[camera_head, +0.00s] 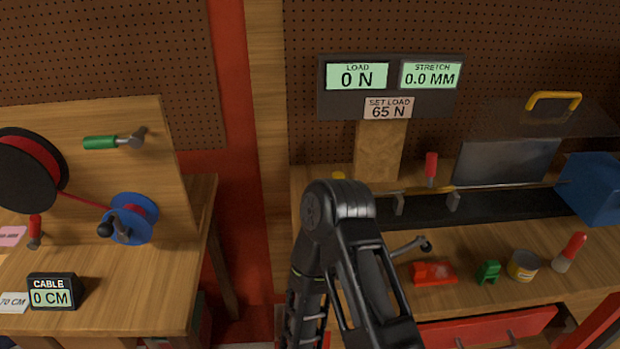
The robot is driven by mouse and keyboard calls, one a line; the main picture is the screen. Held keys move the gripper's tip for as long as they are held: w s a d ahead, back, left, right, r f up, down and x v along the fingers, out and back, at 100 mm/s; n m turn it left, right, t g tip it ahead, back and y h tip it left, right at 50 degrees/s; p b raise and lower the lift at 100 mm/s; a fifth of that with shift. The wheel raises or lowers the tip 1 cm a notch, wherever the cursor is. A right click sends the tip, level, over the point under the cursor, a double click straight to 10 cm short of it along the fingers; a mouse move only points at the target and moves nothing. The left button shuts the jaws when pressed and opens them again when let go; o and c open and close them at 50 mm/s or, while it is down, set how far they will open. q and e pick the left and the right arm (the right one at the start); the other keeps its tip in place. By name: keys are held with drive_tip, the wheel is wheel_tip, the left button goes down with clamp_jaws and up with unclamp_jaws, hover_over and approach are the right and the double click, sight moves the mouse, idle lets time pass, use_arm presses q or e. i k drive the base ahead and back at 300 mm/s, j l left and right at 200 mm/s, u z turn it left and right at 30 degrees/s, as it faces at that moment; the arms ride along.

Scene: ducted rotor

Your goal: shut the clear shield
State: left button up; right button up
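The clear shield (580,119) is at the upper right in the head view, a smoky see-through panel with a yellow handle (553,97) on it. It appears raised, standing above the dark test bed (500,206) and apart from it. A black arm of mine rises from the bottom middle and bends there, hiding part of the right bench. I cannot make out either gripper's fingertips in this view, and nothing of mine touches the shield or its handle.
A display (390,88) on a wooden post reads 0 N and 0.0 MM. A blue block (594,187) stands at the bed's right end. A red clamp (433,273), green piece (488,271) and tin (523,265) lie in front. A cable-reel bench (130,280) stands left, across a gap.

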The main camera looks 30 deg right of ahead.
sight(530, 105)
drive_tip(key=z, duration=2.45)
drive_tip(key=l+u, duration=0.15)
drive_tip(key=u, duration=0.25)
drive_tip(key=l+u, duration=0.2)
drive_tip(key=u, duration=0.25)
drive_tip(key=l+u, duration=0.2)
drive_tip(key=u, duration=0.2)
drive_tip(key=l+u, duration=0.15)
drive_tip(key=u, duration=0.25)
drive_tip(key=k+l+u, duration=0.15)
drive_tip(key=l, duration=0.35)
drive_tip(key=k+l+u, duration=0.15)
drive_tip(key=k+l, duration=0.2)
drive_tip(key=k+l+u, duration=0.2)
drive_tip(key=l, duration=0.35)
drive_tip(key=k, duration=0.1)
